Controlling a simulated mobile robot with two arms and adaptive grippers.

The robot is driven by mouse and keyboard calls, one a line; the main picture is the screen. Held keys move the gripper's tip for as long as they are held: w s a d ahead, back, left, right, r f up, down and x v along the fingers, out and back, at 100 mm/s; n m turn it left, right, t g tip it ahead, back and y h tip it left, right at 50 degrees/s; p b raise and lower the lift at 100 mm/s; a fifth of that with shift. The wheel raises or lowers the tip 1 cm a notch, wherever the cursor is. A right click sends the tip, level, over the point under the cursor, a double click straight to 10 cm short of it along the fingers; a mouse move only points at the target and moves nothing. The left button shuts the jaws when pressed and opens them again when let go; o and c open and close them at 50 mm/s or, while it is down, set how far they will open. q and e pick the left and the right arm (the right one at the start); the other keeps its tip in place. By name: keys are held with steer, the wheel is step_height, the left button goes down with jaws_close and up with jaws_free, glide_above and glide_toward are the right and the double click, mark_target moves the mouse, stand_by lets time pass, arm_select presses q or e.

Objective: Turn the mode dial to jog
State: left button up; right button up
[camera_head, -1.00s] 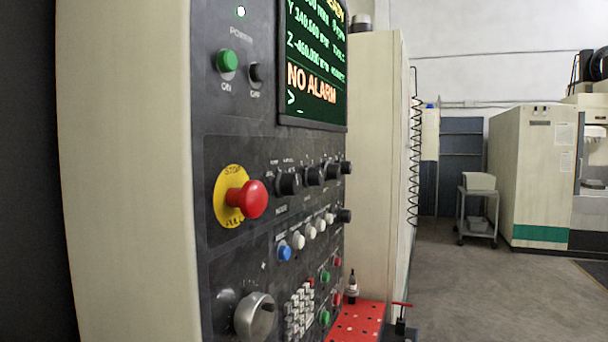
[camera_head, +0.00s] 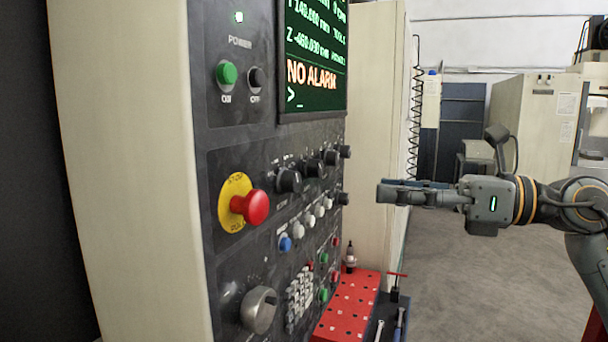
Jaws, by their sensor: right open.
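The mode dial (camera_head: 288,180) is a black knob on the dark control panel, the leftmost and nearest of a row of black knobs, just right of the red emergency stop. Its printed labels are too small and slanted to read, so its setting cannot be told. My right gripper (camera_head: 382,193) comes in from the right and points left at the panel. Its fingers are seen edge-on and hold nothing that shows. It is right of the mode dial, apart from it, at about the same height in the picture. My left gripper is not in view.
The red emergency stop (camera_head: 250,207) juts out left of the dial. Several small buttons and a grey handwheel (camera_head: 259,310) lie below. The screen (camera_head: 313,60) above reads NO ALARM. Open floor lies to the right.

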mark_target(298, 183)
steer(key=p+x, duration=0.6)
steer(key=x, duration=0.7)
steer(key=shift+r, duration=0.1)
steer(key=shift+w+a, duration=0.15)
steer(key=shift+a, duration=0.15)
steer(key=shift+c, duration=0.2)
steer(key=c, duration=1.1)
